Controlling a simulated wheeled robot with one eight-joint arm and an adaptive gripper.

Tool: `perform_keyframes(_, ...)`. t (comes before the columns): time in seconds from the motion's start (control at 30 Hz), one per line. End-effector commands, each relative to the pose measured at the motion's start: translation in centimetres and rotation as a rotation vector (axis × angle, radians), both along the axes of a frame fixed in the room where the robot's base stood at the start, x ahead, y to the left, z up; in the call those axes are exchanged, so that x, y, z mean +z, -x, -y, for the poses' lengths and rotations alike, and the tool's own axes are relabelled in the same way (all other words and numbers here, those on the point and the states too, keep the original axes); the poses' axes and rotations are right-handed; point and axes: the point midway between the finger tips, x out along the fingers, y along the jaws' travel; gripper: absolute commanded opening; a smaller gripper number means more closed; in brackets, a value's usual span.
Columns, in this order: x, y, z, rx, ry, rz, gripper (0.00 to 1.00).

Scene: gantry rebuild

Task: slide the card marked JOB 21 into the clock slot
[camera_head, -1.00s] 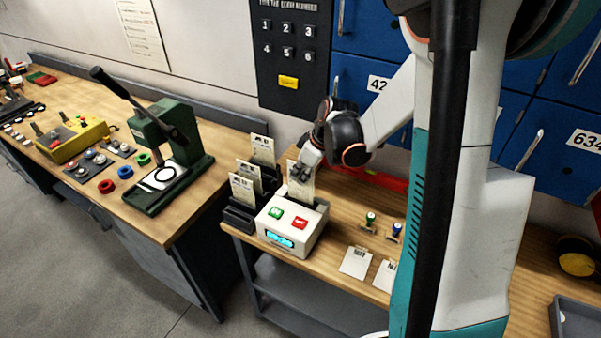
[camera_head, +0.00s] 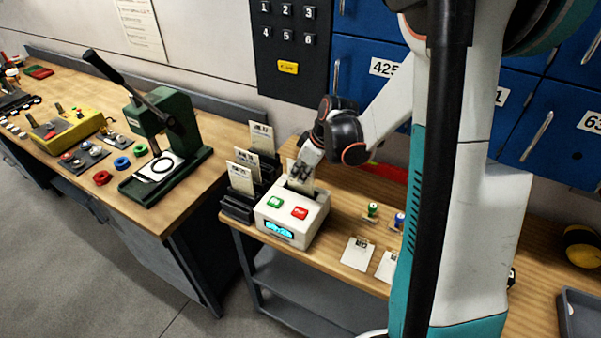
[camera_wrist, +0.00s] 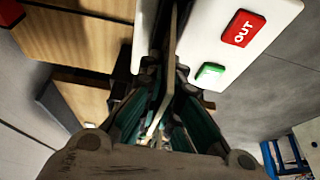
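The white clock (camera_head: 275,211) stands on the wooden bench, with a green button, a red button and a lit blue display on its front. My gripper (camera_head: 301,173) is above the back of its top, shut on a pale card (camera_head: 307,186). The card is upright, and its lower end meets the clock top at the slot. Its marking cannot be read. In the wrist view the card (camera_wrist: 172,55) shows edge-on between my fingers (camera_wrist: 160,120), beside the white clock (camera_wrist: 205,40) with its red OUT button. The slot itself is hidden.
A dark rack (camera_head: 237,209) with several cards stands just left of the clock. Two stampers (camera_head: 372,210) and white tags (camera_head: 357,253) lie to its right. A green press (camera_head: 165,140) stands on the left bench. Blue lockers (camera_head: 355,85) are behind.

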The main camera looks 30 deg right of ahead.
Motion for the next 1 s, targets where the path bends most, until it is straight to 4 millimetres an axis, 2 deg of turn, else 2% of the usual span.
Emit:
perform_keyframes(0.07,0.0,0.0,0.0,0.000,0.000,0.000,0.00)
perform_keyframes(0.2,0.0,0.0,0.0,0.000,0.000,0.000,0.28)
perform_keyframes(0.53,0.1,0.0,0.0,0.000,0.000,0.000,0.28)
perform_keyframes(0.67,0.7,0.3,0.2,0.000,0.000,0.000,0.28)
perform_keyframes(1.0,5.8,2.1,1.3,-0.002,-0.001,0.000,0.28)
